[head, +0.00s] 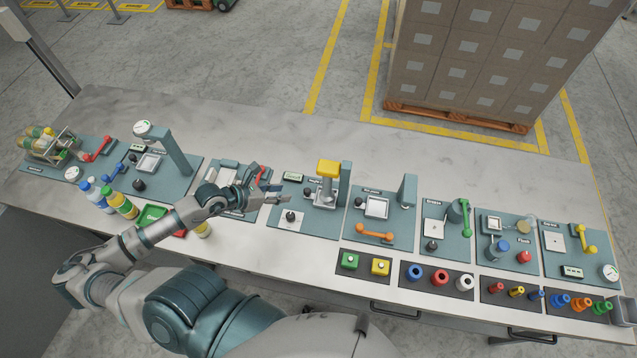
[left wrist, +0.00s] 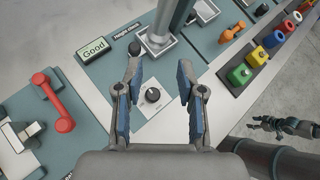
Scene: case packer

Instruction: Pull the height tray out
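The station with the green "Good" display (head: 293,177) has a small metal tray (head: 328,197) under its upright post; I take this as the height tray. In the left wrist view the tray (left wrist: 160,48) sits at the foot of the post, with a black knob (left wrist: 135,48) at its left. My left gripper (head: 274,186) is at the left side of this station. In the left wrist view my left gripper (left wrist: 159,70) is open and empty, its fingers spread on either side of a black dial (left wrist: 153,95). My right gripper (left wrist: 285,126) shows small at the right.
A red handle (left wrist: 52,103) stands on the neighbouring station to the left. The yellow-topped post (head: 328,168) rises over the tray. An orange handle (head: 375,233) lies to the right. Bottles (head: 122,203) stand at the left. The back of the table (head: 250,125) is clear.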

